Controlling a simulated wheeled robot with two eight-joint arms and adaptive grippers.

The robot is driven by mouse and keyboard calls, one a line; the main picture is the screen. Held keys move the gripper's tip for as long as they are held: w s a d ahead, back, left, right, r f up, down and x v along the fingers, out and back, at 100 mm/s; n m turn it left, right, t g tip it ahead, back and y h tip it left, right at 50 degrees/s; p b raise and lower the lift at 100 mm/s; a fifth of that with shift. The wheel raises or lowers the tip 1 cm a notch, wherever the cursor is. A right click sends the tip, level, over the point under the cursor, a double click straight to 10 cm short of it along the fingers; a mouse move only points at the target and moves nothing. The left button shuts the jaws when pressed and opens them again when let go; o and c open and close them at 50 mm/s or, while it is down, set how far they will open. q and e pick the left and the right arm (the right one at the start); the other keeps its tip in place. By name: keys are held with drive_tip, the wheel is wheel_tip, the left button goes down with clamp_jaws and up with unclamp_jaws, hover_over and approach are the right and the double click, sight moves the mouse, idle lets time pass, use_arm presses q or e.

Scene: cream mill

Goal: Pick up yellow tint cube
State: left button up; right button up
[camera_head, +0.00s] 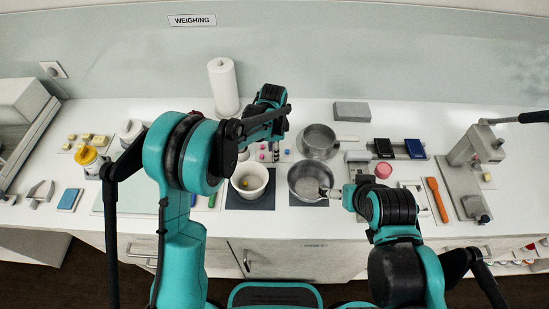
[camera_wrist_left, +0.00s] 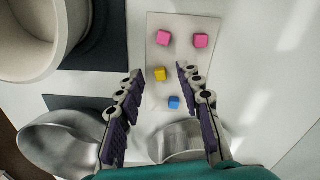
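The yellow tint cube (camera_wrist_left: 159,73) lies on a pale tray (camera_wrist_left: 183,27) in the left wrist view. Two pink cubes (camera_wrist_left: 163,39) lie beyond it and a blue cube (camera_wrist_left: 174,102) lies on the near side. My left gripper (camera_wrist_left: 161,71) is open, its fingers apart on either side of the yellow cube in the picture; no contact shows. In the head view my left gripper (camera_head: 279,138) points down over the tray, and its arm hides part of the counter. My right gripper (camera_head: 335,193) is by the rim of the front metal pot; its fingers are unclear.
A white bowl (camera_head: 263,192) with something yellow inside stands on a dark mat in front of the tray. Metal pots stand to the right, at the front (camera_head: 298,190) and behind (camera_head: 319,136). A paper towel roll (camera_head: 223,85) stands at the back.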

use_arm(q)
drive_tip(key=shift+f, duration=0.5)
drive_tip(key=c, duration=0.7)
drive_tip(key=shift+r, duration=0.1)
drive_tip(key=shift+c, duration=0.2)
drive_tip(key=shift+r, duration=0.1)
drive_tip(key=shift+r, duration=0.3)
drive_tip(key=r, duration=0.1)
drive_tip(key=r+p, duration=0.1)
drive_tip(key=r, duration=0.2)
drive_tip(key=shift+s+d, duration=0.15)
drive_tip(key=shift+d, duration=0.2)
drive_tip(key=s+d+r, duration=0.1)
drive_tip(key=d+r, duration=0.1)
drive_tip(key=d, duration=0.1)
drive_tip(key=s+d+r+p, duration=0.1)
drive_tip(key=s+d+r, duration=0.1)
drive_tip(key=d, duration=0.1)
drive_tip(key=s+d+r+p, duration=0.1)
drive_tip(key=s+d+r, duration=0.1)
drive_tip(key=d, duration=0.1)
drive_tip(key=shift+s+d+r, duration=0.1)
drive_tip(key=shift+s+d, duration=0.15)
drive_tip(key=shift+a, duration=0.1)
